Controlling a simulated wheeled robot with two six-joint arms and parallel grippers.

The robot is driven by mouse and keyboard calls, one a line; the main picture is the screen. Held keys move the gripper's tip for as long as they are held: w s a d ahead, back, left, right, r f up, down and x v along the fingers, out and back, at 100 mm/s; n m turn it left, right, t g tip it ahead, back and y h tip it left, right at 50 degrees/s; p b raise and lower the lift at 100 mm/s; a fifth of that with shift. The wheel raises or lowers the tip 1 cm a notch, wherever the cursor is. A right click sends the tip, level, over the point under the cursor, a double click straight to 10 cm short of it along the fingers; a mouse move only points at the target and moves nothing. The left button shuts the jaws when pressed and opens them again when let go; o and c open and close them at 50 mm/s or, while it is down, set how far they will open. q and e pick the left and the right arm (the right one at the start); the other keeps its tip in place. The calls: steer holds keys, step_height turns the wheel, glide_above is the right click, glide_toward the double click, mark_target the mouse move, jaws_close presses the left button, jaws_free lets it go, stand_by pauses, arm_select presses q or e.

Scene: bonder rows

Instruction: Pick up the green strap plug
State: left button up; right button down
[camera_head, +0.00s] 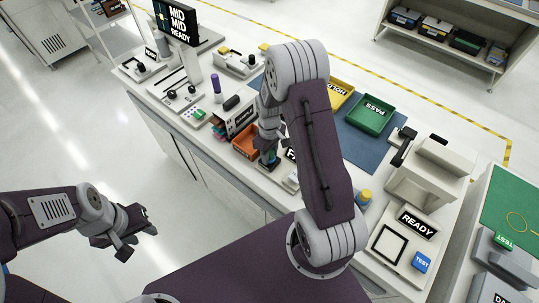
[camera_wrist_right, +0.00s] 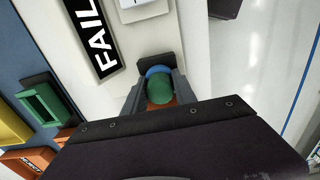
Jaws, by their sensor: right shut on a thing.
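The green strap plug (camera_wrist_right: 160,91) shows in the right wrist view as a rounded green piece between my right gripper's fingers, with a blue round part (camera_wrist_right: 157,71) just beyond it. My right gripper (camera_wrist_right: 159,88) is shut on the plug, over the pale bench beside the FAIL label. In the head view my right gripper (camera_head: 268,160) is low over the bench, right of the orange bin, and the arm hides part of that area. I cannot tell whether the plug is clear of the surface. My left gripper (camera_head: 137,232) is open and empty, off the bench's front side.
The FAIL label (camera_wrist_right: 92,33) lies close to the right gripper. An orange bin (camera_head: 245,142), a green PASS tray (camera_head: 371,115) and a yellow tray (camera_head: 341,91) stand nearby. A machine with a READY sign (camera_head: 418,224) stands at the right. The floor at left is clear.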

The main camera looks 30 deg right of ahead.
step_height(320, 180, up, 4)
steer(key=shift+w+r+b, duration=0.1)
steer(key=shift+b, duration=0.2)
steer(key=s+d+r+b, duration=0.1)
steer(key=s+r, duration=0.5)
steer(key=s, duration=0.5)
steer(key=shift+s+d+r, duration=0.2)
steer(key=shift+s+r, duration=0.2)
steer(key=w+a+f+m, duration=0.4)
steer(key=w+a, duration=0.3)
steer(key=shift+w+a+f+m, duration=0.2)
steer(key=shift+a+f+m, duration=0.1)
steer(key=shift+a+f, duration=0.1)
